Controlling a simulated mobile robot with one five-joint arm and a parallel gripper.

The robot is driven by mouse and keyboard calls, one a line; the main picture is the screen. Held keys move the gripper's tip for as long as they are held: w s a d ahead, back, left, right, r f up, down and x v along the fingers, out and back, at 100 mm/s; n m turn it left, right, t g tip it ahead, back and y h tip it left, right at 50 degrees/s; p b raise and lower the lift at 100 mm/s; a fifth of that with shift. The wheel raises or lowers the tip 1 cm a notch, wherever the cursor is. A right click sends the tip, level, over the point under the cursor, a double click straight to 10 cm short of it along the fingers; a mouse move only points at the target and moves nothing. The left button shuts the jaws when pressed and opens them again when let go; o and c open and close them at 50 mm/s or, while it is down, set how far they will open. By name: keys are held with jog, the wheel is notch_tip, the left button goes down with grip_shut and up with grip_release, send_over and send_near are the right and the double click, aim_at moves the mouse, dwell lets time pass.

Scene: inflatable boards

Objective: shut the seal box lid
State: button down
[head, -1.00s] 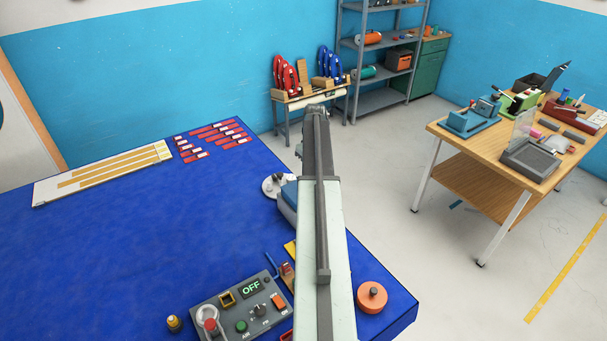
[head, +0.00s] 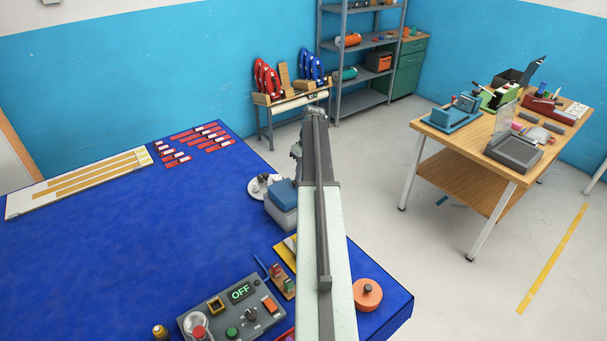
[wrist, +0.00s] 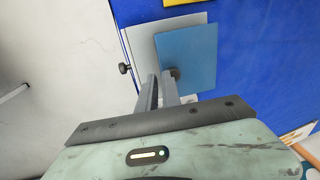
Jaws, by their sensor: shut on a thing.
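The seal box (head: 281,217) stands on the blue table, light grey below with a blue lid (head: 284,195) on top, partly behind my arm. In the wrist view the blue lid (wrist: 190,52) lies beside a light grey part of the box (wrist: 143,45). I cannot tell whether the lid is fully down. A dark knob (wrist: 174,73) sits at the lid's left edge. My gripper (wrist: 160,80) has its fingers close together at that edge, shut on the lid; the exact contact is unclear. In the head view my arm hides the fingertips.
A control box reading OFF (head: 237,308), an orange round object (head: 367,293) and a white round object (head: 261,187) are on the blue table (head: 150,240). A wooden workbench (head: 468,185) stands to the right. Open floor lies between them.

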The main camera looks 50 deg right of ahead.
jog(key=shift+s+a+f, duration=0.1)
jog(key=shift+s+f, duration=0.15)
jog(key=shift+s, duration=0.25)
jog(key=shift+r, duration=0.15)
jog(key=a+p+v, duration=0.1)
jog(key=p+v, duration=0.4)
jog(key=p, duration=0.1)
jog(key=s+d, duration=0.1)
jog(key=d, duration=0.9)
jog(key=shift+s+r, duration=0.25)
jog(key=shift+r, duration=0.05)
jog(key=shift+w, duration=0.1)
